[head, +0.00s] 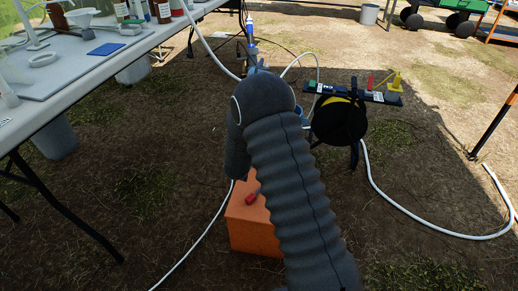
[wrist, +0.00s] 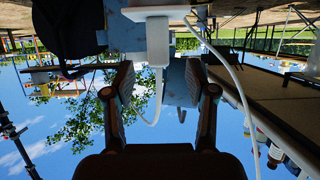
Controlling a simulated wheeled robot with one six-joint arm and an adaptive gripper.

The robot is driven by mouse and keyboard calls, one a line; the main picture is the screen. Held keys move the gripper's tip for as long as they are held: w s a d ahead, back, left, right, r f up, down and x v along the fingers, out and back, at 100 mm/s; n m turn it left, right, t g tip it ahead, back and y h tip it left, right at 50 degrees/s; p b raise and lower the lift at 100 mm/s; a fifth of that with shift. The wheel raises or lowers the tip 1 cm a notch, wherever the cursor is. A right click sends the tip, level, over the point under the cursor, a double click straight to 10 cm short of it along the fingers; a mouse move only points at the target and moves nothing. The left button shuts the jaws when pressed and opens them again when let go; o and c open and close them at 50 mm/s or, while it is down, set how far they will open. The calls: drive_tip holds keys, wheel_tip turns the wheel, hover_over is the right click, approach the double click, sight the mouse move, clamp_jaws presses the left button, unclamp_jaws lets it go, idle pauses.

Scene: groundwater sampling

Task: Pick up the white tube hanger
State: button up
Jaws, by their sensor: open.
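The white tube hanger (wrist: 157,38) shows at the top middle of the wrist view, a white block with a wider bar at its top, in front of blue-grey parts. A thin white tube (wrist: 225,62) runs near it. My gripper (wrist: 160,78) is open, one finger on each side of the picture's middle. The hanger lies in line with the gap between the fingers; I cannot tell whether it is between them or just beyond. No finger visibly grips it. In the head view my grey-sleeved arm hides the gripper and I cannot make out the hanger.
A white table (head: 110,65) with bottles and a funnel stands at the left. A black reel (head: 340,120) stands right of my arm, with a white hose (head: 400,208) on the ground. An orange box (head: 252,225) sits below my arm. Open ground lies at the right.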

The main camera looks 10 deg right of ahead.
drive_tip(key=shift+x, duration=2.7)
drive_tip(key=shift+d, duration=0.1)
clamp_jaws()
